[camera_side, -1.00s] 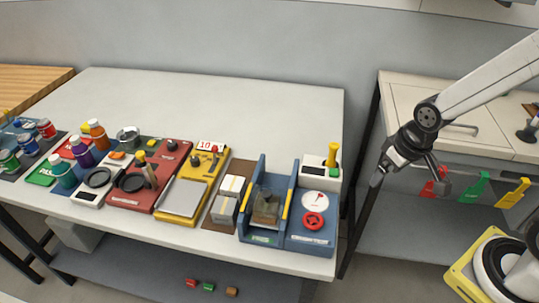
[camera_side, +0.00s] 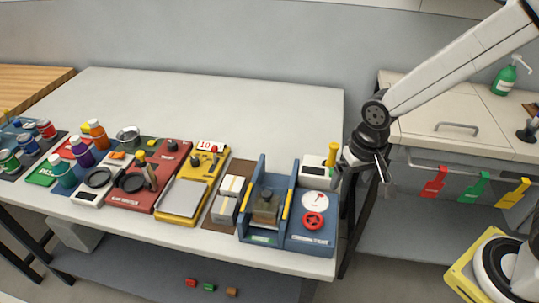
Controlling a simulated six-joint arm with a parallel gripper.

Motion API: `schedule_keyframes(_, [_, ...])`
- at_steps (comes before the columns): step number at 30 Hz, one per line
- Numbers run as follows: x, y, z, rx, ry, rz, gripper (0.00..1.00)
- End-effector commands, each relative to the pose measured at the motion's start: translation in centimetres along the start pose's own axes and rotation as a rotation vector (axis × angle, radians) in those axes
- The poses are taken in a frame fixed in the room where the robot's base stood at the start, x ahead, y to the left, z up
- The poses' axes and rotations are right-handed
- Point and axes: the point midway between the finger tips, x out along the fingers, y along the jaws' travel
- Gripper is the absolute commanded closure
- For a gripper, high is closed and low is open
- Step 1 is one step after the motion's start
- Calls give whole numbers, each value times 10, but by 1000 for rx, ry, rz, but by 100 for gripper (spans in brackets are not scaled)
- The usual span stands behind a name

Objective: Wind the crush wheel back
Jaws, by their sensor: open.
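The crush wheel, a small red handwheel (camera_side: 313,221), sits on the right part of the blue press unit (camera_side: 310,242) at the table's right front corner. A round white dial (camera_side: 314,199) is just behind it. Left of it, a brownish block (camera_side: 265,207) stands in the bay between blue walls with yellow edges. My gripper (camera_side: 362,184) is open and empty, just right of the blue unit and above the table's right edge. It is apart from the wheel.
A white box with a yellow-topped post (camera_side: 333,155) stands behind the unit, close to my gripper. Grey blocks (camera_side: 225,208), a yellow tray (camera_side: 192,196) and a red station (camera_side: 148,190) lie to the left. The back of the table (camera_side: 220,105) is clear. A side bench (camera_side: 440,115) stands at right.

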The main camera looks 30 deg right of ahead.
Motion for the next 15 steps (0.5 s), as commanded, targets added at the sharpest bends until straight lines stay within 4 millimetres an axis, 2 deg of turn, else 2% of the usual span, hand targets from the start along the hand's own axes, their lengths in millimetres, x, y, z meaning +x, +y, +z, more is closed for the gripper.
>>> schedule_keyframes(1, [3, -14, 1, 26, -18, 6, 0])
schedule_keyframes(6, [9, -51, 5, 143, -62, 32, 0])
schedule_keyframes(9, [12, -67, 8, 195, -78, 48, 0])
schedule_keyframes(15, [14, -81, 12, 249, -92, 65, 0])
